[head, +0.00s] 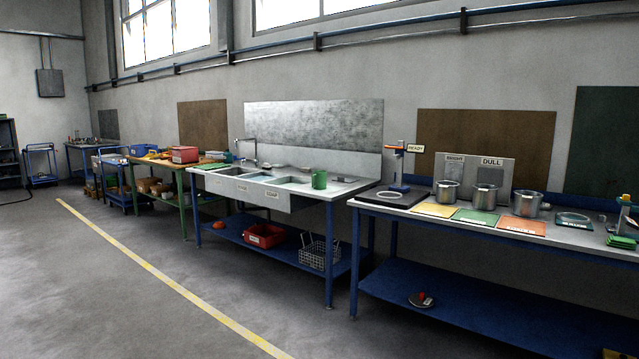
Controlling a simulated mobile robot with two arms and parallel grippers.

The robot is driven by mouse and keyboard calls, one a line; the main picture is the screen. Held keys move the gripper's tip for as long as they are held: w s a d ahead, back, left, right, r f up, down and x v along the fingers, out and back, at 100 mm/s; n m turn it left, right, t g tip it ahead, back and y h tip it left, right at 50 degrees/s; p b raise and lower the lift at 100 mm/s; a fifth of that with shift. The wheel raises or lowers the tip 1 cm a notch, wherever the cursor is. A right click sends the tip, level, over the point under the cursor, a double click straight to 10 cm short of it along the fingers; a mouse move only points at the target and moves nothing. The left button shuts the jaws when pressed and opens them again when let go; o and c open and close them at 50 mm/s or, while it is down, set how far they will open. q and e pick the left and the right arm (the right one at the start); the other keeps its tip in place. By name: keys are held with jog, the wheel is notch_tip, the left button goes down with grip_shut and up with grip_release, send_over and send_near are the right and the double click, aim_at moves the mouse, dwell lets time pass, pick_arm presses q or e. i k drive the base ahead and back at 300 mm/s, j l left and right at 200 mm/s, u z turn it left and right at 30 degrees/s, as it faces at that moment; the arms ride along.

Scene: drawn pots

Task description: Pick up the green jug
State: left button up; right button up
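The green jug (319,179) stands upright on the right part of the sink bench (345,188), to the right of the basins. It is small in the head view, and I cannot make out its handle clearly. Nothing visible touches it. Neither of my grippers shows in the head view.
To the right, a blue-legged table (470,227) bears metal pots (486,194), coloured mats and a stand (400,165). A red bin (265,236) and a wire basket (319,252) sit on the sink bench's lower shelf. The grey floor (130,290) in front is clear.

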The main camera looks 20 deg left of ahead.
aim_at(318, 178)
jog(key=i+j+u, duration=0.8)
jog(key=u, duration=0.15)
jog(key=i+j+u, duration=0.3)
jog(key=i+u, duration=0.15)
jog(key=i+j+u, duration=0.1)
jog(key=i+u, duration=0.15)
jog(key=i, duration=1.75)
jog(key=i+j+z, duration=0.15)
jog(key=i+z, duration=0.3)
jog(key=i, duration=0.15)
jog(key=i+j+z, duration=0.35)
jog(key=i+z, duration=0.15)
jog(key=i+j+z, duration=0.45)
jog(key=i+l+u, duration=0.35)
jog(key=i+l, duration=0.9)
